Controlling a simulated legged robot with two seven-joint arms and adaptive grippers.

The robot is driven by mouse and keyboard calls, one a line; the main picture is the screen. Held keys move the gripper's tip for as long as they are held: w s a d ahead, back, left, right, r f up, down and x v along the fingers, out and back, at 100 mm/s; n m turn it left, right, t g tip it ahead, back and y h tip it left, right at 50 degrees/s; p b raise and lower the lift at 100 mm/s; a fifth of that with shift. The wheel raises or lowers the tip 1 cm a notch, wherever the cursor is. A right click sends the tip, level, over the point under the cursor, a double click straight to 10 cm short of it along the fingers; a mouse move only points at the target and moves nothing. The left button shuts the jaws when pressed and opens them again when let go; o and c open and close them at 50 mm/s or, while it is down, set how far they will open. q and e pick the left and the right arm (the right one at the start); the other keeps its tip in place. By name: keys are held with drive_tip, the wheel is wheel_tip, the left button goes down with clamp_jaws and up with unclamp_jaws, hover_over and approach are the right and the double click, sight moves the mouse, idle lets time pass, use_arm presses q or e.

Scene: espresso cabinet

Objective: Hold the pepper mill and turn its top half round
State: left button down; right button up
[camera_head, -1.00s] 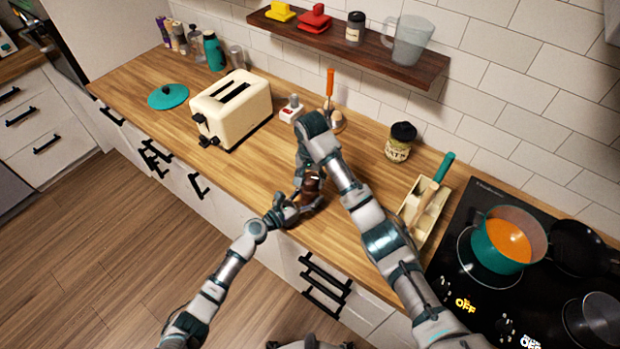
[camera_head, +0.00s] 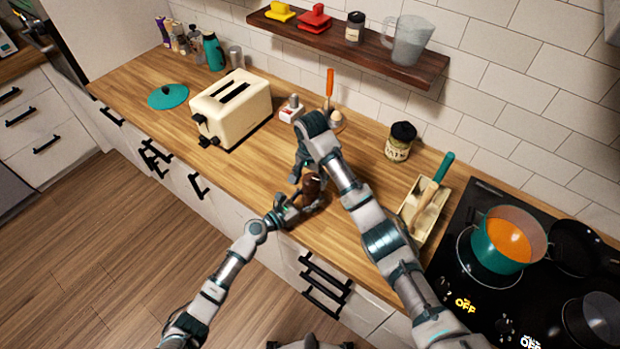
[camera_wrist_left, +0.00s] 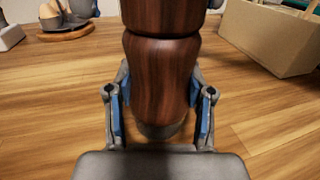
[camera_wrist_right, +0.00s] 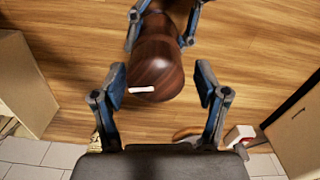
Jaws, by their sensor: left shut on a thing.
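The pepper mill (camera_head: 312,185), dark brown wood, stands upright on the wooden counter near its front edge. My left gripper (camera_wrist_left: 160,105) is shut on the mill's lower half, with a finger on each side. The seam between the two halves shows above it in the left wrist view. My right gripper (camera_wrist_right: 160,82) is open by the mill's top half (camera_wrist_right: 155,62), a finger on either side with gaps between. A short white mark shows on the top. In the head view, my right arm and hand stand close by the mill.
A cream toaster (camera_head: 232,108) stands left of the mill. A tan utensil box (camera_head: 424,213) and the stove (camera_head: 480,275) with an orange-filled pot (camera_head: 503,240) are on the right. A jar (camera_head: 399,142) stands behind.

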sight(310, 176)
drive_tip(key=shift+s, duration=0.1)
drive_tip(key=shift+r, duration=0.1)
drive_tip(key=shift+r, duration=0.3)
use_arm(q)
drive_tip(key=shift+w+a, duration=0.1)
drive_tip(key=shift+a, duration=0.05)
use_arm(e)
wheel_tip(310, 176, up, 11)
use_arm(q)
drive_tip(key=shift+c, duration=1.7)
unclamp_jaws()
drive_tip(key=v, duration=1.2)
drive_tip(key=shift+w+a, duration=0.1)
